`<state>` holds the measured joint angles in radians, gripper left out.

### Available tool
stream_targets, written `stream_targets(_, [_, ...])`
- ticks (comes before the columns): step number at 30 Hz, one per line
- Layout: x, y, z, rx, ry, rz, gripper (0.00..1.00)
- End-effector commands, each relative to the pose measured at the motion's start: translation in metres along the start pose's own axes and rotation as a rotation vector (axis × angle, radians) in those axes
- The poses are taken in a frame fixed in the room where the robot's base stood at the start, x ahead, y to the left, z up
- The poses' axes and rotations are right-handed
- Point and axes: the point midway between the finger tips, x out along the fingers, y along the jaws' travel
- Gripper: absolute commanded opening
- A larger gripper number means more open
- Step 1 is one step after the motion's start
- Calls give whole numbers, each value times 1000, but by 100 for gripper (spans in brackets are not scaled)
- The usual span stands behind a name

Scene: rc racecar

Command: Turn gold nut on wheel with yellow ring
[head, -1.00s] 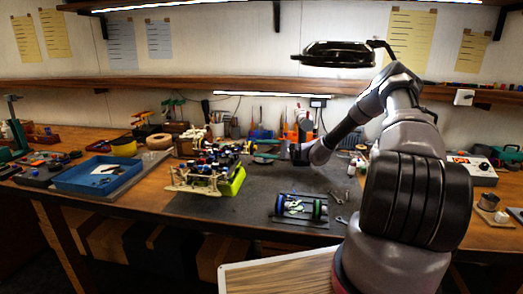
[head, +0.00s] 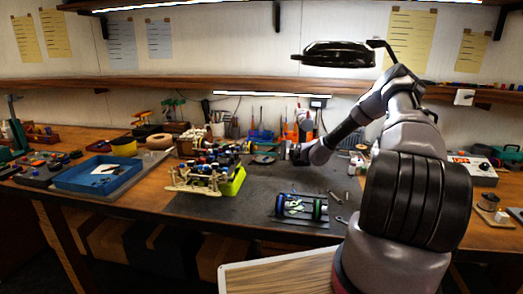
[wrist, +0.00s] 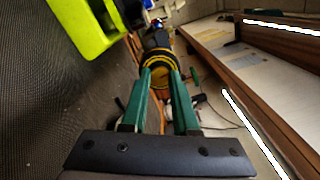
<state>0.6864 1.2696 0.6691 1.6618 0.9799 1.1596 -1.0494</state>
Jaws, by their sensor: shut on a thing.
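The wheel with the yellow ring (wrist: 157,58) is a dark wheel straight ahead of my gripper (wrist: 161,73) in the wrist view. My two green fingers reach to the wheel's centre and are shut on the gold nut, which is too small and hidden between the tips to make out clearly. In the head view, the car chassis (head: 200,180) stands on the bench with its wheels raised.
A bright lime-green stand (head: 234,181) supports the car and shows at upper left in the wrist view (wrist: 85,22). A wheeled part with blue and green rings (head: 300,207) and wrenches lie in front on the dark mat. A blue tray (head: 97,175) is at left.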

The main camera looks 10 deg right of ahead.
Motion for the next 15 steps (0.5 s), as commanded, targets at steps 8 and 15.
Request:
stream_targets(8, [0, 0, 0, 3, 0, 0, 59])
stream_targets(15, [0, 0, 0, 4, 0, 0, 60])
